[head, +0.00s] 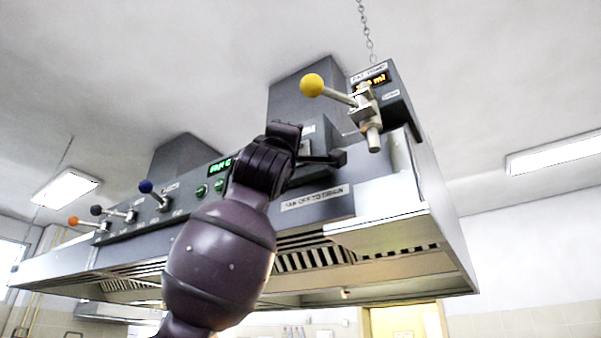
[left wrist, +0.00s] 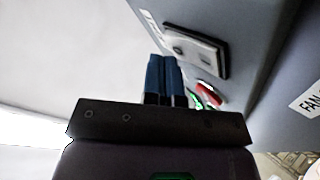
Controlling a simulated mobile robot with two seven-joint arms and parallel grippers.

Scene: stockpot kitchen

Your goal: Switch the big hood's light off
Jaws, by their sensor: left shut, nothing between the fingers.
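The big grey hood (head: 400,195) hangs overhead, its sloped front panel carrying controls; its underside at right looks bright. My left arm rises in front of the panel and partly hides it. My left gripper (head: 335,158) is at the right part of the panel; its blue fingers (left wrist: 163,75) are shut and empty in the left wrist view. A dark-framed switch plate (left wrist: 196,49) is on the panel just beyond and right of the fingertips. A small red part (left wrist: 209,92) with green glow beside it is right of the fingers. Which one is the light switch I cannot tell. My right gripper is not in view.
A yellow-knobbed lever valve (head: 313,85) and a box with an amber display (head: 372,82) stand above right of the gripper. Blue (head: 146,187), dark and orange-knobbed levers line the panel's left part.

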